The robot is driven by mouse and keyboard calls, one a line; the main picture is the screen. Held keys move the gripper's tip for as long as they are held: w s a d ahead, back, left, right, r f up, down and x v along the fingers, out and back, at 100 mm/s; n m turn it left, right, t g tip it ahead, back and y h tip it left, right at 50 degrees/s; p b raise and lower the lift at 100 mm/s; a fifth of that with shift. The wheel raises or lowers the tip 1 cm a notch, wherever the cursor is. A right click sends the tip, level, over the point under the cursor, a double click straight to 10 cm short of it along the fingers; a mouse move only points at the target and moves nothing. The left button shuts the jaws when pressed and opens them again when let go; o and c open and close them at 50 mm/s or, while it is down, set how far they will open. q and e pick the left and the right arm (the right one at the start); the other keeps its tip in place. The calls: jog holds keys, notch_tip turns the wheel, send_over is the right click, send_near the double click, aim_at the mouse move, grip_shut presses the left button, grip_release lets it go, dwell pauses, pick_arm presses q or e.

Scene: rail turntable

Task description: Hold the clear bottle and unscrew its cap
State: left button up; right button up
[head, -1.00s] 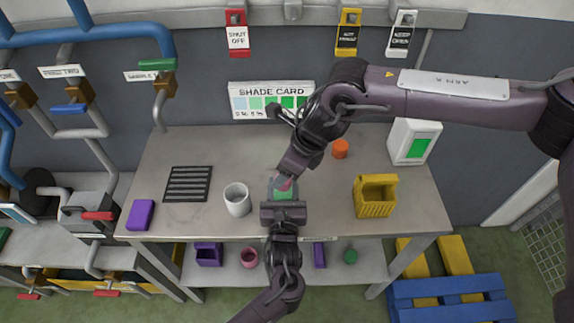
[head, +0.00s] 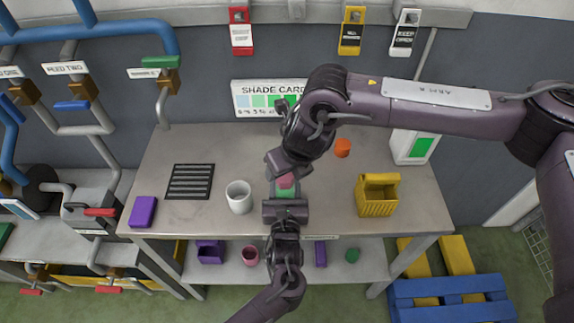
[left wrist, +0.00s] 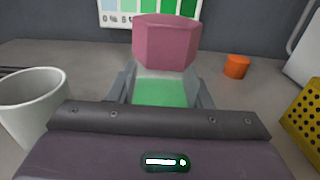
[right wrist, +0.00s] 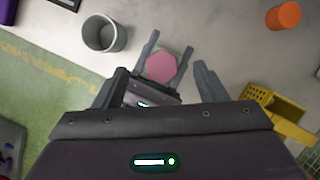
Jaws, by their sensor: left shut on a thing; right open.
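The clear bottle (left wrist: 160,92) with green contents stands upright on the table; it also shows in the head view (head: 287,191). Its pink faceted cap (left wrist: 166,42) sits on top and shows in the head view (head: 286,181) and right wrist view (right wrist: 161,66). I cannot tell whether the cap is loosened. My left gripper (head: 286,203) is shut on the bottle from the front, its fingers on both sides below the cap. My right gripper (right wrist: 160,80) is open and empty above the cap, its fingers apart from it; in the head view its wrist is just behind the cap.
A white mug (head: 239,198) stands left of the bottle, with a black grille (head: 190,182) and purple block (head: 142,211) further left. A yellow crate (head: 377,196) and orange cylinder (head: 343,148) are to the right.

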aim_at(288, 176)
jog(key=shift+f, duration=0.15)
jog(key=shift+d+f, duration=0.1)
jog(key=shift+f, duration=1.75)
jog(key=shift+c, duration=0.4)
jog(key=c, duration=1.2)
jog(key=n, duration=0.1)
jog(key=n+g+y, duration=0.1)
jog(key=n, duration=0.3)
jog(key=shift+w+d+y, duration=0.25)
jog(key=shift+w+y, duration=0.05)
jog(key=shift+n+g, duration=0.3)
jog(key=shift+n, duration=0.2)
jog(key=n, duration=0.2)
jog(key=n+g, duration=0.1)
jog(key=n, duration=0.1)
jog(key=n+g, duration=0.1)
jog(key=n, duration=0.1)
jog(key=shift+w+y, duration=0.3)
jog(key=shift+y, duration=0.1)
